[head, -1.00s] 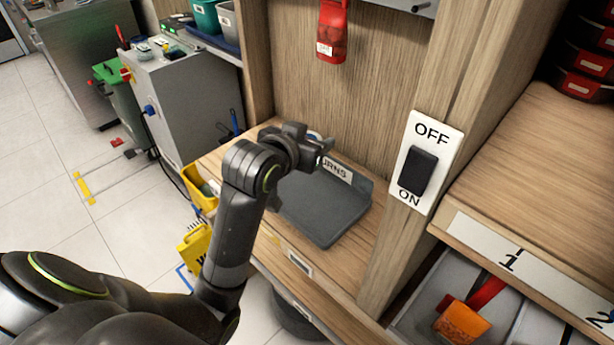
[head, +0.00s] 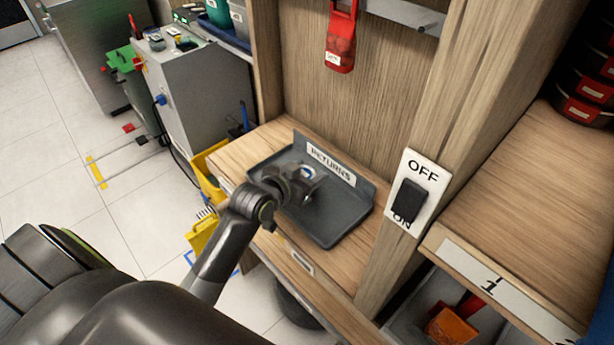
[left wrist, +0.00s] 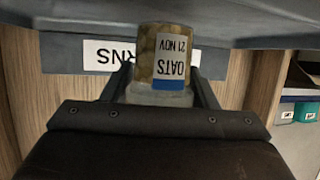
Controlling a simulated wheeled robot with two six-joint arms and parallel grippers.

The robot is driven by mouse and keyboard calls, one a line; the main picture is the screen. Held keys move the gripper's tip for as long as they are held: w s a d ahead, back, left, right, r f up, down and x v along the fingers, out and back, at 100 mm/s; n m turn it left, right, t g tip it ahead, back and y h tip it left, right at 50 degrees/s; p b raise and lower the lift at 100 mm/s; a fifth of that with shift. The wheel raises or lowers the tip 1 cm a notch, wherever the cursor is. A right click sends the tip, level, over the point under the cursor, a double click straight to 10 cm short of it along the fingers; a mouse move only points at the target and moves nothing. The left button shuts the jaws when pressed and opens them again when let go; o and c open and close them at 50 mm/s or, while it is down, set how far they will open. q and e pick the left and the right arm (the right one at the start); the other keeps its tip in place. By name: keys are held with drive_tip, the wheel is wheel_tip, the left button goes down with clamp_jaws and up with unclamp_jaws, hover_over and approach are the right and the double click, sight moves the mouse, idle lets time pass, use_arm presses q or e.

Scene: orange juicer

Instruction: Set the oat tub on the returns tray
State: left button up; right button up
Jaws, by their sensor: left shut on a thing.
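The oat tub (left wrist: 162,60), a clear tub of oats labelled "OATS 21 NOV", shows upside down in the left wrist view between the two fingers of my left gripper (left wrist: 165,88). My left gripper (head: 303,188) is shut on it. In the head view the gripper is over the dark grey returns tray (head: 335,228), and only a small part of the tub (head: 307,172) shows. The tub's base is at or very near the tray's surface; I cannot tell whether they touch. The tray has a raised back with a "RETURNS" label. My right gripper is not in view.
The tray lies on a wooden counter (head: 262,147) between wooden panels. An OFF/ON switch (head: 411,199) is on the post to the right. A red pouch (head: 341,38) hangs above the tray. A yellow bin (head: 207,165) is at the left. The tray's front right is clear.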

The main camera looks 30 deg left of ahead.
use_arm(q)
drive_tip(key=shift+f, duration=0.65)
drive_tip(key=shift+f, duration=0.2)
drive_tip(key=o, duration=1)
drive_tip(key=shift+r, duration=0.25)
drive_tip(key=v, duration=1.2)
drive_tip(key=shift+f, duration=0.1)
